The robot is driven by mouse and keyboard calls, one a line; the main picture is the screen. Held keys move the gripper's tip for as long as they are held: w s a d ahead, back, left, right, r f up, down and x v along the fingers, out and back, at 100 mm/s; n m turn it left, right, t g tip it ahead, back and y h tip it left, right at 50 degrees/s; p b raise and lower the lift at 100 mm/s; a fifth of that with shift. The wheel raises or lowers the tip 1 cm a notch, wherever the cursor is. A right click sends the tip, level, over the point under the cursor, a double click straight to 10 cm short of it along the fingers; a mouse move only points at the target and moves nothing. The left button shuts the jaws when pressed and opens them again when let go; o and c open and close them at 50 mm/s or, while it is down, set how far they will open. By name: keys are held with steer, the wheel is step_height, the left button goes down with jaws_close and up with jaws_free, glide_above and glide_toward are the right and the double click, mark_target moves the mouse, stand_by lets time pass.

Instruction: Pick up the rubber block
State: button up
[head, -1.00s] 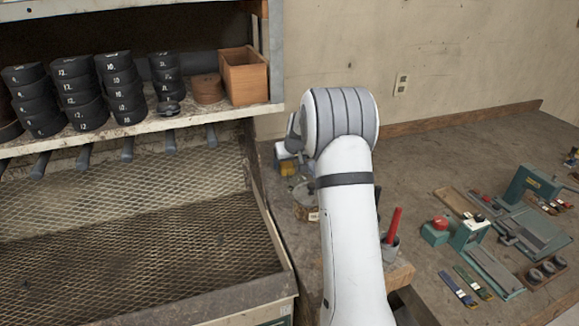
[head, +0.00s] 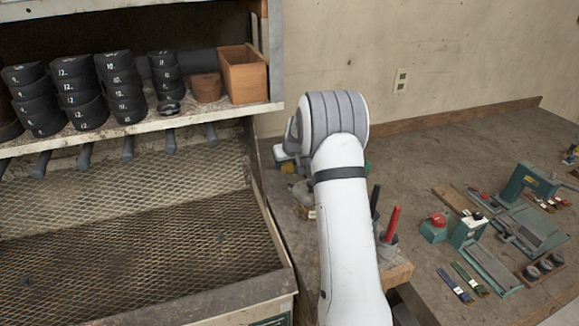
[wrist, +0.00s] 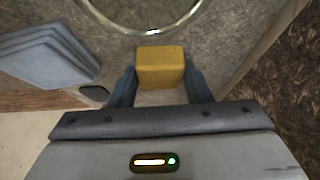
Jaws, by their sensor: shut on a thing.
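The rubber block (wrist: 161,67) is a small amber-yellow block in the wrist view, at the upper middle. My gripper (wrist: 158,85) has one dark finger on each side of it and is shut on it. The block lies between the fingertips, above or on the worn grey bench top; I cannot tell whether it touches the surface.
In the wrist view, a blue-grey stacked object (wrist: 45,57) lies left of the block, and a round rim (wrist: 140,25) lies beyond it. In the head view, a holder with red and dark handles (head: 388,245) stands right of my arm. A shelf with black rolls (head: 85,95) is left.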

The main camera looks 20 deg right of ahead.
steer(key=shift+c, duration=0.8)
steer(key=shift+d, duration=0.1)
steer(key=shift+d+r+b, duration=0.2)
steer(key=shift+b, duration=0.15)
step_height(320, 180, up, 11)
steer(key=b, duration=0.1)
steer(key=shift+b, duration=0.3)
steer(key=d+b, duration=0.1)
steer(key=d, duration=1.8)
steer(key=shift+d+b, duration=0.2)
steer(key=shift+b, duration=0.2)
steer(key=o, duration=0.4)
steer(key=shift+c, duration=0.2)
steer(key=c, duration=0.3)
